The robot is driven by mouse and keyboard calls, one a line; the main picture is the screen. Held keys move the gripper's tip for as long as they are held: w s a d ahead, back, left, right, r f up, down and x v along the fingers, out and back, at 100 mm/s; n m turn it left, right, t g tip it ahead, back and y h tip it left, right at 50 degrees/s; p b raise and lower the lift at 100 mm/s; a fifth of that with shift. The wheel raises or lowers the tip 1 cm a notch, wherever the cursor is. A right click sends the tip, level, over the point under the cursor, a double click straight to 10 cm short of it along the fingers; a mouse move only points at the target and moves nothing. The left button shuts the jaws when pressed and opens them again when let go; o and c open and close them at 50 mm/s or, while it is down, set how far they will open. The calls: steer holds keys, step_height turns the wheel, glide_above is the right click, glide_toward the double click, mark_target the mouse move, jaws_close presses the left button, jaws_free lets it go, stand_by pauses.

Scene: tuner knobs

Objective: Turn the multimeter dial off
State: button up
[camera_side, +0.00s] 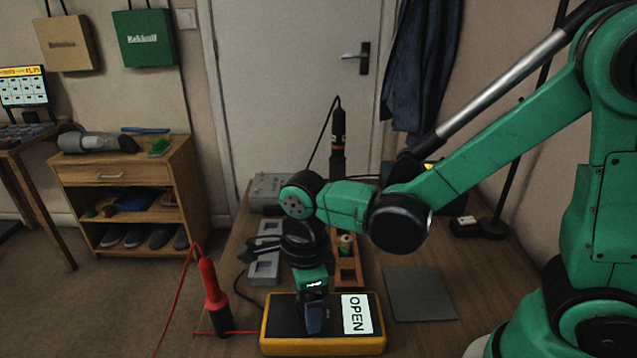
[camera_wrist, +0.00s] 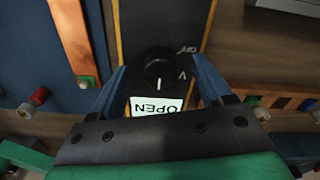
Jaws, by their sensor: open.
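The multimeter (camera_side: 276,340) is a dark box with a yellow edge, lying on the table at the front in the side view; it also shows in the wrist view (camera_wrist: 140,20). Its white display (camera_side: 357,314) reads OPEN. The dial (camera_wrist: 157,66) is a round black knob, seen in the wrist view. A white mark on it points toward the display, away from the OFF label (camera_wrist: 186,50); a V label is nearby. My gripper (camera_wrist: 160,88) is open, with one blue finger on each side of the dial; contact is not clear. In the side view my gripper (camera_side: 312,318) hides the dial.
A red probe (camera_side: 212,285) stands left of the multimeter, with a red cable. A black probe (camera_side: 338,130) stands at the back. A grey tray (camera_side: 264,270), a wooden rack (camera_side: 348,272) and a flat grey plate (camera_side: 419,293) lie behind. The table's right is largely clear.

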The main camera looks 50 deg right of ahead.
jaws_close()
steer(key=shift+n, duration=0.4)
steer(key=n, duration=1)
steer(key=shift+n, duration=0.4)
steer(key=n, duration=0.6)
steer(key=shift+n, duration=0.3)
steer(key=n, duration=0.5)
steer(key=shift+n, duration=0.3)
